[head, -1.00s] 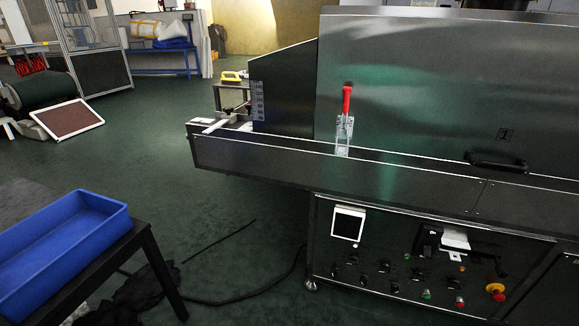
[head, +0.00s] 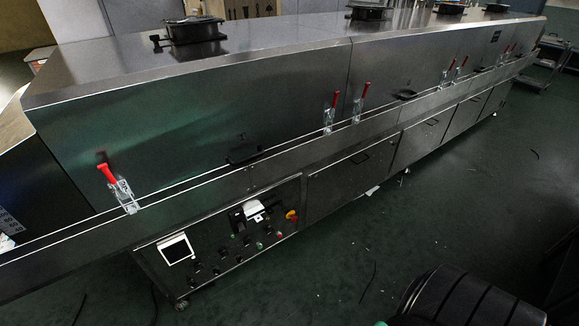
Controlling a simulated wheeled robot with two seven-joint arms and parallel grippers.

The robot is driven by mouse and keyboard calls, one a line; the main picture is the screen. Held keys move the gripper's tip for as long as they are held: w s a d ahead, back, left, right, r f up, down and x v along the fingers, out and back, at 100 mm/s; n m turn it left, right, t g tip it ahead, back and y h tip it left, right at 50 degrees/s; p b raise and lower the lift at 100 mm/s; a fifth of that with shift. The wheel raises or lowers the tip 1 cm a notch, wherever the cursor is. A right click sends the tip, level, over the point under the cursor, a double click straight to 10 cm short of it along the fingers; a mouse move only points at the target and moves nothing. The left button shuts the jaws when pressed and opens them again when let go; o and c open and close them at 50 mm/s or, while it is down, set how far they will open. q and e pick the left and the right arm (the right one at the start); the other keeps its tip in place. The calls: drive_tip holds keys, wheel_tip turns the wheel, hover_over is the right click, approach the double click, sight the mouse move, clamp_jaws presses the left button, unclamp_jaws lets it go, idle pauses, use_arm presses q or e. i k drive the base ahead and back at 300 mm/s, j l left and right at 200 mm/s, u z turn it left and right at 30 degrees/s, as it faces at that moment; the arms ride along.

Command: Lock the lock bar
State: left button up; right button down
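Several lock bars with red handles stand along the front ledge of the long steel tunnel dryer (head: 190,130). The nearest lock bar (head: 117,187) is at the left, its red handle tilted up and to the left from a clear metal bracket. A second lock bar (head: 330,113) and a third lock bar (head: 360,103) stand close together near the middle, with handles nearly upright. More red handles show small at the far right, too small to read their state. Neither of my grippers is in view.
A control panel (head: 225,240) with a white screen, knobs and a red-yellow emergency button is below the ledge. Dark handles (head: 243,155) are on the dryer's front. A dark ribbed shape (head: 470,300) fills the lower right corner. The green floor in front is mostly clear.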

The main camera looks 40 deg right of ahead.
sight(285, 209)
drive_tip(key=z, duration=0.95)
